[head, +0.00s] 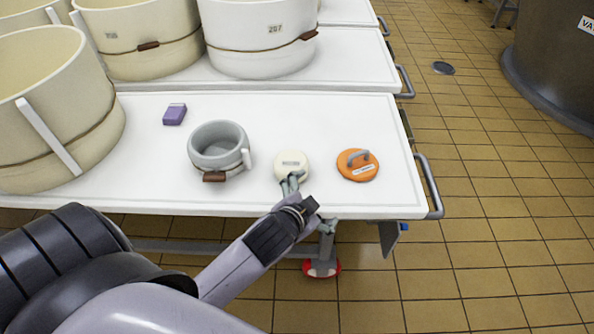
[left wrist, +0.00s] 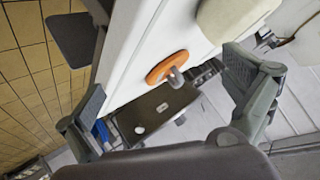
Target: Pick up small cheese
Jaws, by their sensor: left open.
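The small cheese (head: 291,165) is a cream round disc with a label, lying on the white table between the grey pot and the orange lid. My left gripper (head: 308,216) is open at the table's front edge. One finger reaches over the edge and overlaps the near side of the cheese; the other hangs outside the table. I cannot tell whether the finger touches the cheese. In the left wrist view, a cream rounded shape, likely the cheese (left wrist: 232,16), is close above the right finger, and nothing is between the fingers of the left gripper (left wrist: 165,85). My right gripper is not in view.
An orange lid with a grey handle (head: 357,165) lies right of the cheese. A grey pot (head: 218,146) and a purple block (head: 174,114) stand left. Large cream tubs (head: 62,120) fill the left and back. The white table (head: 340,110) is bare behind the cheese.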

